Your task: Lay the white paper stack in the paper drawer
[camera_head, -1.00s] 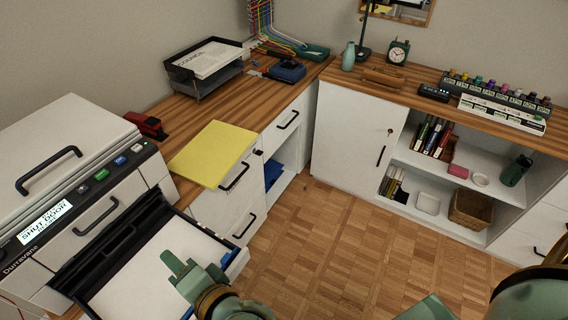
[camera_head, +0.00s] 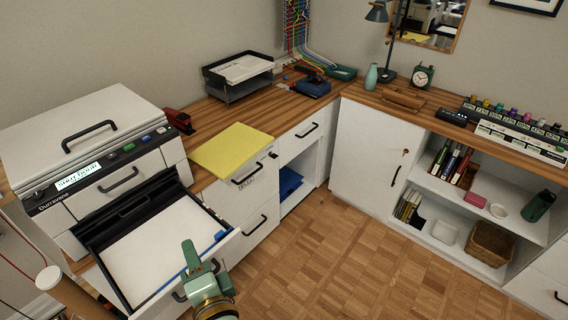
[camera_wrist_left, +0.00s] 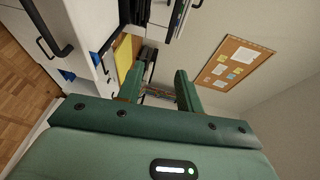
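The white paper stack (camera_head: 150,248) lies flat inside the open paper drawer (camera_head: 229,246), which is pulled out from the printer's front. A blue part sits at the drawer's front right. My left gripper (camera_head: 202,262) is at the drawer's front edge, over the lower right part of it, and hides a little of that edge. In the left wrist view its two green fingers (camera_wrist_left: 157,88) stand apart with nothing between them. My right gripper is out of view.
The white printer (camera_head: 95,135) stands on the wooden counter. A yellow sheet or pad (camera_head: 231,150), a red stapler (camera_head: 180,121) and a black letter tray (camera_head: 238,75) with paper lie beyond it. Cabinets with handles line the right. The parquet floor (camera_head: 330,260) is clear.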

